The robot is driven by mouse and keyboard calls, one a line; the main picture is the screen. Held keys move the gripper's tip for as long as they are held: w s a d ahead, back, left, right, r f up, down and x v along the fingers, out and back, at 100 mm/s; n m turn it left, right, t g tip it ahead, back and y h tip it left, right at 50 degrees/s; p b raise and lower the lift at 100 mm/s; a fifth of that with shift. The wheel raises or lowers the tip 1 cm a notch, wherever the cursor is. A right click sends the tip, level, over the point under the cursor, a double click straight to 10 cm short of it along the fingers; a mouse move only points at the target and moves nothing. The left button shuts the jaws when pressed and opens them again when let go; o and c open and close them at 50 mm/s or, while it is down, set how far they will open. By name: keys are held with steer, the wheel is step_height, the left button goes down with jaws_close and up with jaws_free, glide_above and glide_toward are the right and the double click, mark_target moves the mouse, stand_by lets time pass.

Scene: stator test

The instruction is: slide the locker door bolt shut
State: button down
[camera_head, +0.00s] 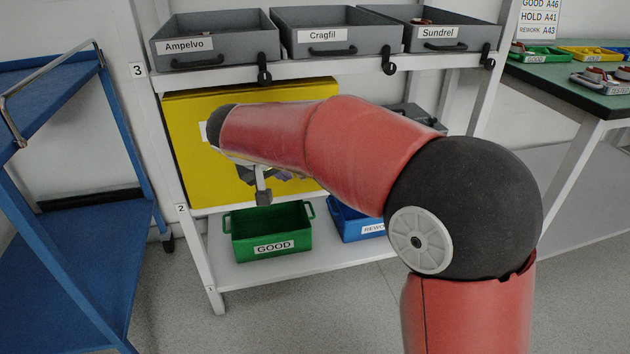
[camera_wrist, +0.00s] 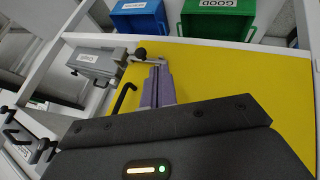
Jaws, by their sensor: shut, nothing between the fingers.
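The yellow locker door (camera_head: 185,150) is on the middle shelf, partly hidden by my arm in the head view; its yellow face (camera_wrist: 240,80) fills much of the wrist view. In the wrist view the metal bolt (camera_wrist: 187,58) lies at the door's edge, with a round black knob (camera_wrist: 140,53). A black door handle (camera_wrist: 123,98) stands out near that edge. My gripper (camera_wrist: 160,70) is shut and empty, its tips close beside the bolt; whether they touch it I cannot tell. In the head view my arm hides the bolt.
Grey bins labelled Ampelvo (camera_head: 185,45), Cragfil (camera_head: 322,35) and Sundrel (camera_head: 437,33) stand on the top shelf. A green GOOD bin (camera_head: 272,245) and a blue bin (camera_head: 350,222) stand below. A blue cart (camera_head: 60,240) is at left, a table (camera_head: 575,95) at right.

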steer(key=shift+w+a+f, duration=0.35)
steer(key=shift+w+a, duration=0.1)
steer(key=shift+a, duration=0.25)
steer(key=shift+w+d+f+p, duration=0.1)
steer(key=shift+w+d+f, duration=0.95)
steer(key=shift+w+f, duration=0.2)
steer(key=shift+w+d+f+p, duration=0.15)
steer(key=shift+w+d+f, duration=0.9)
steer(key=shift+w, duration=0.25)
steer(key=shift+w+d+f+p, duration=0.1)
steer(key=shift+w+d+f, duration=0.9)
steer(key=shift+w+f, duration=0.25)
